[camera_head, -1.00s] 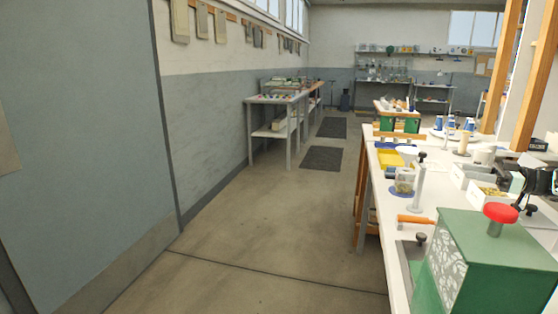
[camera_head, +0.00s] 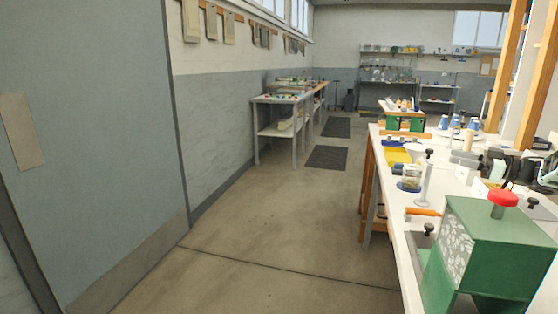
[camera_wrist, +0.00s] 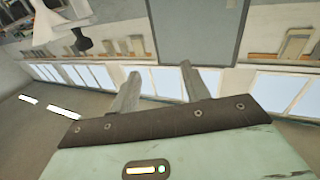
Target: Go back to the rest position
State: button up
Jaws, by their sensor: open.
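My gripper (camera_wrist: 159,70) shows in the wrist view with its two grey fingers spread apart. Nothing is between them, and they point towards a wall with a row of bright windows. In the head view, dark machine-like parts stand at the right edge over the bench; I cannot tell which of them belong to my arm. The white workbench (camera_head: 399,235) runs along the right side. A green box (camera_head: 500,245) with a red knob (camera_head: 503,198) stands at its near end.
A blue-grey door panel (camera_head: 85,120) fills the left. The concrete floor (camera_head: 265,225) between it and the bench is clear. A side table (camera_head: 285,98) stands along the left wall. Dark mats (camera_head: 326,158) lie further down the aisle. Jars and an orange-handled tool (camera_head: 422,212) are on the bench.

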jog(key=w+a+r+m+t+h, duration=0.2)
jog(key=w+a+r, duration=0.15)
jog(key=a, duration=0.35)
jog(key=w+a+r+m+t+h, duration=0.2)
jog(key=w+a+r+h, duration=0.1)
jog(key=a+r, duration=0.3)
jog(key=s+a+f+m+g+h+p, duration=0.1)
jog(key=s+a+m+h, duration=0.15)
jog(key=a, duration=0.55)
jog(key=s+a+f+m+h+p, duration=0.15)
jog(key=s+a, duration=0.25)
jog(key=a, duration=0.5)
jog(key=s+a+f+n+g+h, duration=0.1)
jog(key=s+a+f+g, duration=0.25)
jog(key=s, duration=0.75)
jog(key=s+a+f+n+g+h, duration=0.1)
jog(key=s+a+f+g, duration=0.25)
jog(key=s, duration=0.65)
jog(key=s+a+f+n+g+h, duration=0.1)
jog(key=s+a+f+g, duration=0.2)
jog(key=s, duration=0.8)
jog(key=s+d+f+n+g+h, duration=0.1)
jog(key=s+g, duration=0.3)
jog(key=s, duration=1.3)
jog(key=shift+s+d+f+h, duration=0.3)
jog(key=shift+f+h, duration=0.2)
jog(key=shift+h, duration=0.1)
jog(key=shift+f, duration=0.1)
